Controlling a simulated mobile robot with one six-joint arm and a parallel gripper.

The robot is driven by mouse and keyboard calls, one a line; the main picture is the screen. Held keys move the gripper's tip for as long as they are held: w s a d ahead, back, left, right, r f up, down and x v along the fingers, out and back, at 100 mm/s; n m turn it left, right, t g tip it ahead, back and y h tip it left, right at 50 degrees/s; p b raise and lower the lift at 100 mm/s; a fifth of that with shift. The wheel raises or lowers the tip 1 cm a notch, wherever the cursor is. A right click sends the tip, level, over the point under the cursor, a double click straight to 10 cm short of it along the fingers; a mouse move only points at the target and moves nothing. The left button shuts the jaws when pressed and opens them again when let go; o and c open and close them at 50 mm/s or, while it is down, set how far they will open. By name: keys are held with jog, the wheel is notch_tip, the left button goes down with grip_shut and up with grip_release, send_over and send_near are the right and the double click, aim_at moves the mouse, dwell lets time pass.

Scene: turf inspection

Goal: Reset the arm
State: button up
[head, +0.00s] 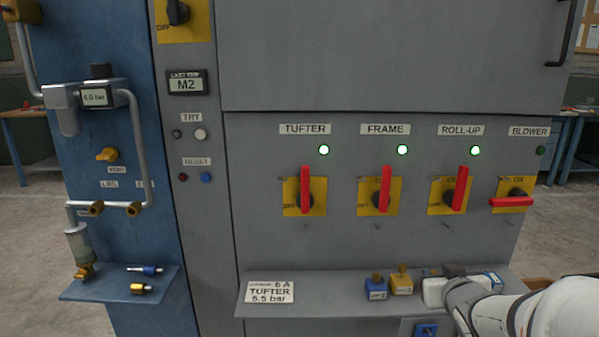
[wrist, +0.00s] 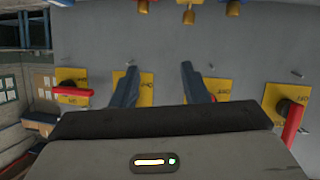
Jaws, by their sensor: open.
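My white arm (head: 560,310) reaches in from the lower right in the head view, in front of the right part of the lower shelf (head: 345,283). Its fingers are not clear there. In the wrist view my gripper (wrist: 159,67) is open, with two dark fingers spread apart and nothing seen between them. They point towards the grey panel (wrist: 165,45) and partly cover two middle yellow switch plates. Whether they touch anything is unclear. A level red handle (wrist: 73,91) shows to their left and another red handle (wrist: 293,121) to their right.
The TUFTER (head: 305,190), FRAME (head: 384,189) and ROLL-UP (head: 460,189) handles stand upright under lit green lamps. The BLOWER handle (head: 511,202) lies level, its lamp dark. Blue (head: 376,290) and yellow (head: 402,282) padlocks sit on the shelf. A blue side shelf (head: 110,288) holds small parts.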

jog(key=s+a+r+g+y+p, duration=0.2)
jog(key=s+a+r+g+p, duration=0.8)
jog(key=s+a+r+p, duration=0.4)
jog(key=s+r+p, duration=0.3)
jog(key=p, duration=0.3)
jog(key=shift+s+g+y, duration=0.2)
jog(key=shift+g+y, duration=0.1)
jog(key=shift+g, duration=0.1)
